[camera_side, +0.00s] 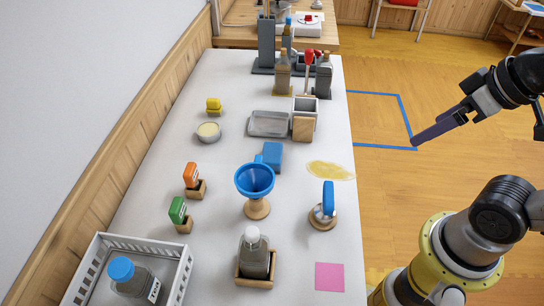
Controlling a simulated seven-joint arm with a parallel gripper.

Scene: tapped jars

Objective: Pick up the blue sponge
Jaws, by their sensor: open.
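A blue block that looks like the blue sponge (273,154) lies on the white table (228,92), just behind the blue funnel (255,180), which stands in a wooden holder. Its lower left part is close to the funnel rim in the picture; I cannot tell whether they touch. My gripper (430,131), with dark purple fingers, is at the right, beyond the table's right edge and well apart from the sponge. It is open, with nothing seen between the fingers.
A yellow spill (331,170) lies right of the sponge. A blue-handled tool (327,203) stands in front of the spill. A grey tray (268,123) and wooden block (303,128) are behind. A bottle (254,254), pink square (329,277) and white basket (178,282) are nearer the front.

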